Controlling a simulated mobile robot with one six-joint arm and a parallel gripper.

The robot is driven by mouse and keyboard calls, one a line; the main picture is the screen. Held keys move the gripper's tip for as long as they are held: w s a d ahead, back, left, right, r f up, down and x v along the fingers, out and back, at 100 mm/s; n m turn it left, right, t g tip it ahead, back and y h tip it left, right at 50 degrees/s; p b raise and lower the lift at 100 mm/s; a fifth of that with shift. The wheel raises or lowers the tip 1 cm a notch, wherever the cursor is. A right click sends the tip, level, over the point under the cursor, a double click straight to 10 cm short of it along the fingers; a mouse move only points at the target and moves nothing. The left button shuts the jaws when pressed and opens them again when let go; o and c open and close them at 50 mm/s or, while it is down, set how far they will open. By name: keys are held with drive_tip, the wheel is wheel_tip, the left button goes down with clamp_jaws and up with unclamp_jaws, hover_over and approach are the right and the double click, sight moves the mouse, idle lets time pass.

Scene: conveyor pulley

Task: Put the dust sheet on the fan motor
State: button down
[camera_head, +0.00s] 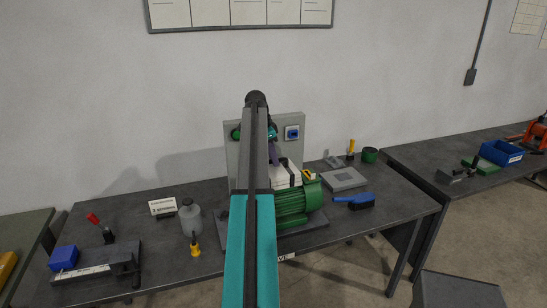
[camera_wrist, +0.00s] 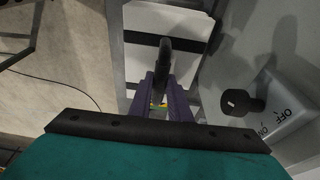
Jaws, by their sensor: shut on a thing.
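The fan motor (camera_head: 292,203) is green and ribbed and stands on a dark base in the middle of the bench. A white piece with a dark band, which looks like the dust sheet (camera_head: 284,175), shows just above the motor beside my arm. My purple gripper (camera_head: 274,155) is largely hidden behind the arm. In the wrist view the purple fingers (camera_wrist: 163,95) are shut around a dark upright strap or handle, with the white sheet (camera_wrist: 165,22) and its black band beyond. Whether the sheet touches the motor is hidden.
A grey panel (camera_head: 236,150) with a blue switch stands behind the motor. In the wrist view a switch box (camera_wrist: 285,115) with a black knob is close at right.

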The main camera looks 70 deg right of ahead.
drive_tip(key=c, duration=1.7)
unclamp_jaws()
drive_tip(key=shift+o, duration=0.2)
drive_tip(key=shift+r, duration=0.15)
drive_tip(key=b+v, duration=0.3)
drive_tip(key=v, duration=0.9)
